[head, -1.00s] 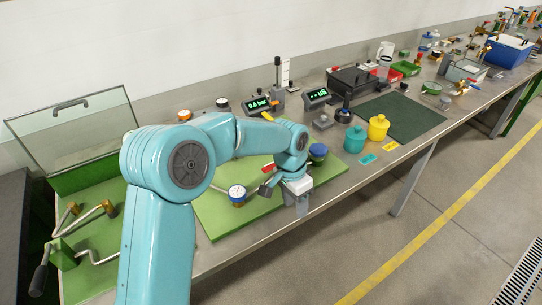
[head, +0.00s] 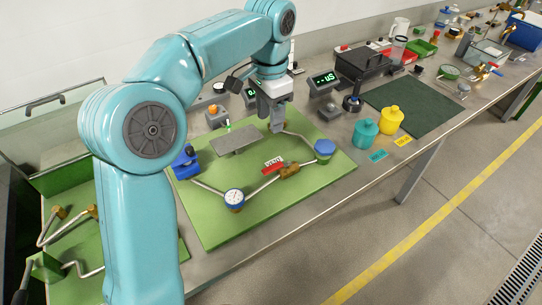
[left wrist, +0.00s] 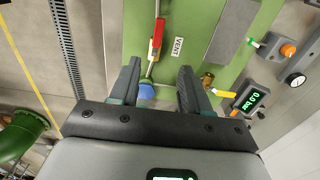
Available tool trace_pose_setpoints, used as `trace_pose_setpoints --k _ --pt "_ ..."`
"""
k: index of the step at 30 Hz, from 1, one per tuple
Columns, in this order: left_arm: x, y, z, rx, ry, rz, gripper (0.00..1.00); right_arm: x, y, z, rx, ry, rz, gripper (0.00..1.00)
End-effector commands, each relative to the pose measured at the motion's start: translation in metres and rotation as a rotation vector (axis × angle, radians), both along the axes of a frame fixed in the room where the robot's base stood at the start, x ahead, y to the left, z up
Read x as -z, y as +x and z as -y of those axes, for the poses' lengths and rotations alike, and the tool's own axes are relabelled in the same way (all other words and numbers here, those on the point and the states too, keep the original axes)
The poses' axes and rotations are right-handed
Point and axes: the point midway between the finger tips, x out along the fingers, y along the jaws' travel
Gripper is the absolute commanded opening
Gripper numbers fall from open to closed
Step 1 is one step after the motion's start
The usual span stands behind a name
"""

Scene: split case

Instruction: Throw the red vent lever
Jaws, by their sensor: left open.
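The red vent lever (head: 273,162) lies by a brass valve (head: 290,171) on the green board's pipe run, beside a white VENT label. The lever (left wrist: 156,39) and label (left wrist: 177,47) show clearly in the left wrist view, the lever roughly in line with its pipe. My left gripper (head: 277,128) is open and empty, pointing down over the board's far side, behind the lever in the head view. In the left wrist view, its fingers (left wrist: 160,78) stand apart, with a blue cap (left wrist: 146,91) showing between them. My right gripper is out of view.
The board also carries a round gauge (head: 234,198), a blue cap (head: 324,147) and a grey plate (head: 236,139). A yellow-handled valve (left wrist: 224,93) is near the right finger.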

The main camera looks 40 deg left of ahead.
Motion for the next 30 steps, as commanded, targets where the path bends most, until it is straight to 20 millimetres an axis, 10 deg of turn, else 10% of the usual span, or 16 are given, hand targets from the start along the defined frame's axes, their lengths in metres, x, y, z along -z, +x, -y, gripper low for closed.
trace_pose_setpoints --k 18,30 --pt "0.133 -0.003 0.003 0.0 -0.001 -0.004 0.47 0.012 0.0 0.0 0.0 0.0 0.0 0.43" --pt "0.157 0.0 0.001 -0.001 -0.001 0.0 0.47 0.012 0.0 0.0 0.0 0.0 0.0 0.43"
